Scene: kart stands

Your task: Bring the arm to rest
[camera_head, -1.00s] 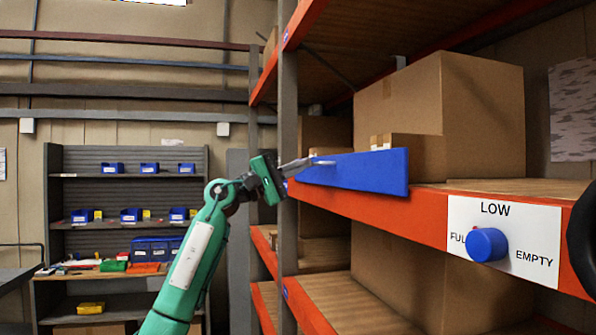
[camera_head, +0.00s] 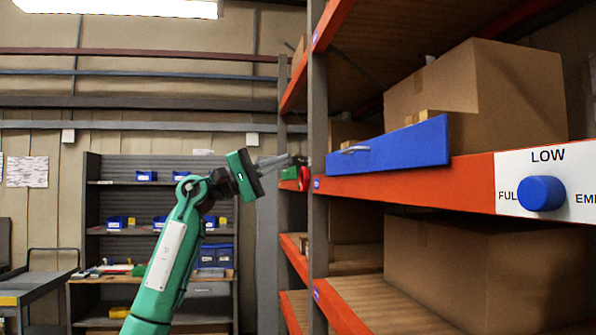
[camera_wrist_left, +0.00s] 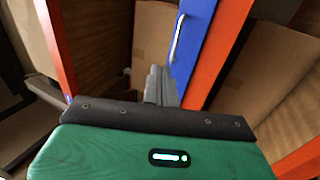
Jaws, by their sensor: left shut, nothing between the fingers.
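My left arm comes up from the lower left in the head view. Its gripper (camera_head: 282,161) is shut and empty, its fingers pointing right toward the shelf post. The fingertips are left of the blue panel (camera_head: 400,148) with a silver handle (camera_head: 354,149), apart from it in that view. In the left wrist view the closed fingers (camera_wrist_left: 157,85) show in front of the shelving, near the lower end of the blue panel (camera_wrist_left: 192,40) in the picture. My right gripper is not in view.
An orange-beamed rack (camera_head: 420,187) stands close on the right, with cardboard boxes (camera_head: 490,95) and a blue knob (camera_head: 541,193) on a LOW label. A small red and green item (camera_head: 303,177) shows beyond the fingertips. A grey shelf unit (camera_head: 105,215) with blue bins stands behind.

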